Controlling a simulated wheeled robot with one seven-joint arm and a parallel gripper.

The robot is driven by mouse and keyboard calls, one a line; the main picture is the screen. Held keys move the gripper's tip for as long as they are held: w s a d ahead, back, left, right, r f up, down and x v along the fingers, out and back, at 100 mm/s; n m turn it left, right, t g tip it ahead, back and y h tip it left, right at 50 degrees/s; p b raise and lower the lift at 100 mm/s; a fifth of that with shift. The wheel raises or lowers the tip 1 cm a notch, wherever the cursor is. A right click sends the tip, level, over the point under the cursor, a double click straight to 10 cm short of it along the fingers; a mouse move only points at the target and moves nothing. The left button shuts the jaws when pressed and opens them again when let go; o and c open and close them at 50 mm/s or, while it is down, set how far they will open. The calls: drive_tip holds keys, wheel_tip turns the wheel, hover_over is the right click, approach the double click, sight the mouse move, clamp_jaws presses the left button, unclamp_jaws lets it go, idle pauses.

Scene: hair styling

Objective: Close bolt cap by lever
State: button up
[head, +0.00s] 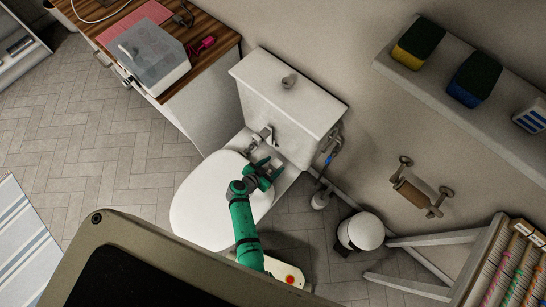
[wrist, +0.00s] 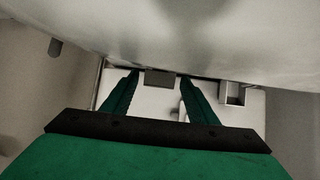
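The white toilet (head: 205,205) stands in the middle of the head view with its lid down. Small metallic fittings (head: 267,133) stick up at the back of the seat, by the tank; I cannot tell which is the bolt cap or its lever. My gripper (head: 269,165) is over the rear of the toilet, just in front of the tank (head: 290,100). In the wrist view my gripper (wrist: 159,78) is open, fingers apart. A grey block (wrist: 160,79) shows between the fingertips; contact is unclear. A small open box-like fitting (wrist: 234,93) is right of the fingers.
A wooden-topped cabinet (head: 205,60) with a grey-lidded box (head: 150,58) stands left of the tank. A white bin (head: 361,232) and a paper holder (head: 420,187) are to the right. A white surface (wrist: 160,30) fills the top of the wrist view.

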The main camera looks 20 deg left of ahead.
drive_tip(key=shift+s, duration=0.1)
drive_tip(key=v, duration=1)
drive_tip(key=shift+s+a+r, duration=0.15)
drive_tip(key=shift+s+r, duration=0.05)
drive_tip(key=shift+s, duration=0.05)
